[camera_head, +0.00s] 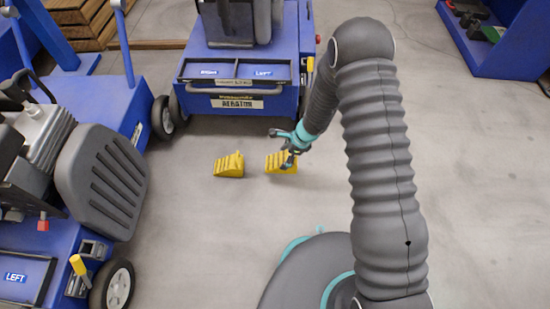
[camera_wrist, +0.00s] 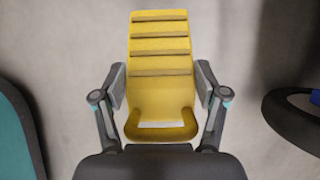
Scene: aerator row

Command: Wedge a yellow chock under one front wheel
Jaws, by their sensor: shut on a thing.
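Two yellow ridged chocks are in the middle of the head view. My gripper (camera_head: 287,160) is shut on the right chock (camera_head: 273,163), which seems to be at floor level; I cannot tell if it touches. In the wrist view my gripper (camera_wrist: 161,88) has a finger on each side of this chock (camera_wrist: 160,60), near its wide end. The other chock (camera_head: 229,165) lies free on the floor to the left. The blue aerator (camera_head: 204,104) stands beyond them. Dark wheels (camera_head: 163,117) show near its left front corner.
Another blue machine with a grey seat (camera_head: 103,180) and a wheel (camera_head: 118,288) fills the left side. A blue bin (camera_head: 490,60) stands at the back right. Wood (camera_head: 85,20) lies at the back left. The floor (camera_head: 480,190) to the right is clear.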

